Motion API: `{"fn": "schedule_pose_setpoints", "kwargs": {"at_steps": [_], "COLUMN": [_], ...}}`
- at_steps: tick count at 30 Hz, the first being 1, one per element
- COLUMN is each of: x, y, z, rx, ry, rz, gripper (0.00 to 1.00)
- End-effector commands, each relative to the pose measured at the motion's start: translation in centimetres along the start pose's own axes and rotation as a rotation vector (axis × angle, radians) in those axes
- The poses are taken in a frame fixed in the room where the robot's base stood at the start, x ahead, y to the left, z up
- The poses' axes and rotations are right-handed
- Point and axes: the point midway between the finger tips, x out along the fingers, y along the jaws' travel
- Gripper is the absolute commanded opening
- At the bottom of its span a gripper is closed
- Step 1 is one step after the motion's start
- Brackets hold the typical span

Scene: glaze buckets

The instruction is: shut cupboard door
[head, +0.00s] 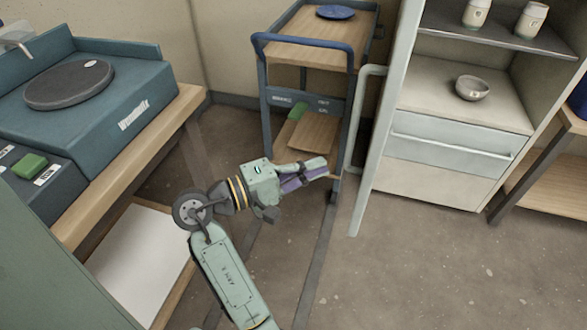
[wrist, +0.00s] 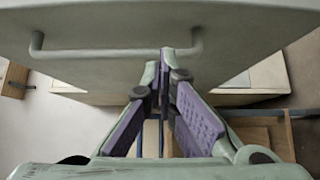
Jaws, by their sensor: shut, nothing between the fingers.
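The cupboard (head: 440,188) stands at the right in the head view with its inside showing. Its pale door (head: 384,120) stands open, swung out toward me and seen nearly edge-on. The door's bar handle (head: 358,110) is on its left face. In the wrist view the door (wrist: 100,20) fills the top, with the handle (wrist: 110,53) running across it. My gripper (head: 327,170) is shut and empty, left of the door in the head view. In the wrist view its fingertips (wrist: 166,62) are near the handle's right end; I cannot tell whether they touch.
A blue-framed trolley (head: 300,52) with a blue plate (head: 336,12) stands behind my gripper. A workbench (head: 130,130) with a pottery wheel (head: 70,84) is at the left. The cupboard holds a bowl (head: 472,88) and cups (head: 531,20). The floor before the cupboard is clear.

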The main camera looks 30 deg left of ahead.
Motion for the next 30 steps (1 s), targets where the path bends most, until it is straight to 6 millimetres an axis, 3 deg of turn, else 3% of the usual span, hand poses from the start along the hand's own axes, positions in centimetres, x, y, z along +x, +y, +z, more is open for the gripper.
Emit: {"fn": "schedule_pose_setpoints", "kwargs": {"at_steps": [3,10,30], "x": [2.6,4.8,5.7], "y": [0.1,0.1,0.0], "z": [0.1,2.2,2.9], "rx": [-0.001,0.0,0.001], "ry": [-0.003,0.0,0.004], "rz": [-0.001,-0.001,-0.001], "gripper": [0.0,0.0,0.0]}}
